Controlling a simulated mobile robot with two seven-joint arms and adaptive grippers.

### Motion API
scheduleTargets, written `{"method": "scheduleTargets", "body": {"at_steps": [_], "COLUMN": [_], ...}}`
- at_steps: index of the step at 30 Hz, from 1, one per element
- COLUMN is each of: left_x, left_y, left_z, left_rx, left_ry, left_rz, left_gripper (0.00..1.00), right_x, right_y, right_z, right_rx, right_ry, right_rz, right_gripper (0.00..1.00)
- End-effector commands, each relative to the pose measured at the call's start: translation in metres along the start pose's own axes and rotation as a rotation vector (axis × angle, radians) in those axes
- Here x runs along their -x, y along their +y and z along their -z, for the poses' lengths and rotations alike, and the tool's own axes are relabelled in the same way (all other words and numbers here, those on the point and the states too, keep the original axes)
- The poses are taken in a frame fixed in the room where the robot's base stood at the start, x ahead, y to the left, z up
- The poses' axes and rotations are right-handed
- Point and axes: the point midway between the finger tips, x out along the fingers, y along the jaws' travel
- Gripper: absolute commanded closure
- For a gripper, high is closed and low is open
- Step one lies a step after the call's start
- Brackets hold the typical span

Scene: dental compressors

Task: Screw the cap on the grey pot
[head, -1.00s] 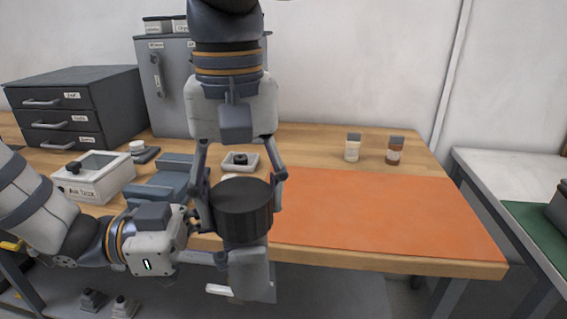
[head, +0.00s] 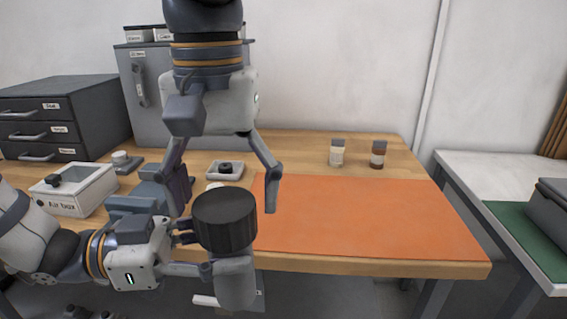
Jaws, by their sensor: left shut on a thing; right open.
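The dark ridged cap (head: 225,222) sits roughly level at the front edge of the table, on top of what my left gripper (head: 212,262) holds. My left gripper is shut on the grey pot below the cap.
An orange mat (head: 370,215) lies clear on the right. Two small bottles (head: 337,153) (head: 378,154) stand behind it. A white dish with a black knob (head: 225,170) is behind the cap. The air box (head: 75,190) and a drawer unit (head: 60,120) stand left.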

Motion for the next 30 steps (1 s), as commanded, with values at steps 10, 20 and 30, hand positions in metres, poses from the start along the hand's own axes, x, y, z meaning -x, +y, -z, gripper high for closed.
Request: {"method": "scheduleTargets", "body": {"at_steps": [10,20,30], "left_x": [0.0,0.0,0.0], "left_y": [0.0,0.0,0.0], "left_z": [0.002,0.002,0.002], "left_rx": [-0.002,-0.002,-0.002], "left_ry": [0.003,0.003,0.003], "left_rz": [0.0,0.0,0.0], "left_gripper": [1.0,1.0,1.0], "right_x": [0.03,0.031,0.041], "right_y": [0.0,-0.001,-0.002], "right_z": [-0.001,-0.002,-0.005], "right_rx": [0.001,0.159,1.41], "right_ry": [0.0,-0.002,-0.008], "right_rz": [-0.001,-0.001,0.001], "right_gripper": [0.22,0.24,0.24]}}
